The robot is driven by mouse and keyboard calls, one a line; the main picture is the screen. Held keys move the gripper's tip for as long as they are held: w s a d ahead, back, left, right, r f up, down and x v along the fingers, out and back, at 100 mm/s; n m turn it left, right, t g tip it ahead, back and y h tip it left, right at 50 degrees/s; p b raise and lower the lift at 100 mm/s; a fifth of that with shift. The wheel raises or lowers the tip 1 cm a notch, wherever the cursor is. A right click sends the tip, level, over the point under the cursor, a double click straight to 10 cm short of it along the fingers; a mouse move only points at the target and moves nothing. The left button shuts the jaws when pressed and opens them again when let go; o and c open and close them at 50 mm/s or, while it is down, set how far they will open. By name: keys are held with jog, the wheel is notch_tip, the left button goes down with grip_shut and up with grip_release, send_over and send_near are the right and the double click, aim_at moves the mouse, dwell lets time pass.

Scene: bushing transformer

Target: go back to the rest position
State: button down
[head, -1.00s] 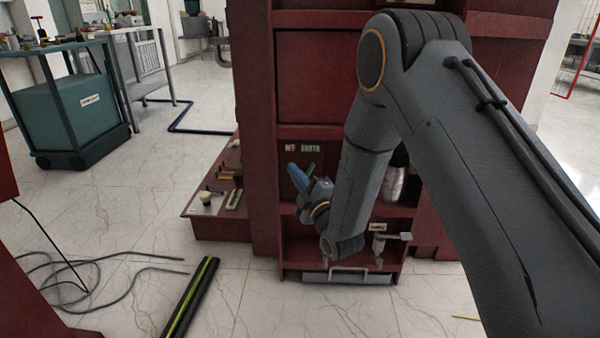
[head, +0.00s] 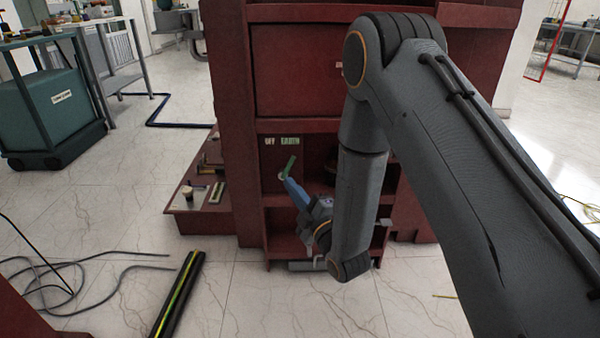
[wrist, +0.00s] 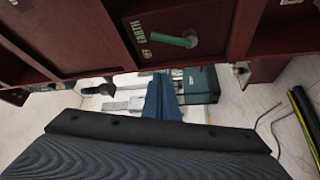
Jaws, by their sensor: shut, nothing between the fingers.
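My gripper (head: 291,189) is in front of the dark red cabinet (head: 295,70), beside its lower opening, with its blue fingers pointing up and to the left. In the wrist view the blue fingers (wrist: 161,98) are together with nothing between them. A green handle (head: 289,167) is on the cabinet panel just above the fingertips, near the OFF and EARTH labels. In the wrist view the green handle (wrist: 178,40) lies apart from the fingers. My arm hides part of the cabinet's right side and lower shelf.
A low red ledge (head: 190,205) with small parts is left of the cabinet. A black and yellow-green bar (head: 180,295) and loose grey cables (head: 60,270) lie on the floor. A teal bin (head: 50,110) stands at the far left.

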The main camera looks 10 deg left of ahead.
jog(key=s+d+r+m+g+h, duration=0.2)
jog(key=s+d+m+g+h, duration=0.25)
jog(key=s, duration=0.75)
jog(key=s+d+r+m+g+h, duration=0.25)
jog(key=s+m+g, duration=0.35)
jog(key=s, duration=0.5)
jog(key=s+d+r+m+g+h, duration=0.2)
jog(key=s+d+m+g+h, duration=0.25)
jog(key=s, duration=0.75)
jog(key=d+r+m+p, duration=0.3)
jog(key=d+r+p, duration=0.7)
jog(key=r+p, duration=0.3)
jog(key=d+r+m+p, duration=0.4)
jog(key=d+r+p, duration=0.6)
jog(key=p, duration=0.7)
notch_tip(320, 180, up, 4)
jog(key=shift+d+f+h, duration=0.15)
jog(key=shift+f+h, duration=0.05)
jog(key=shift+h, duration=0.25)
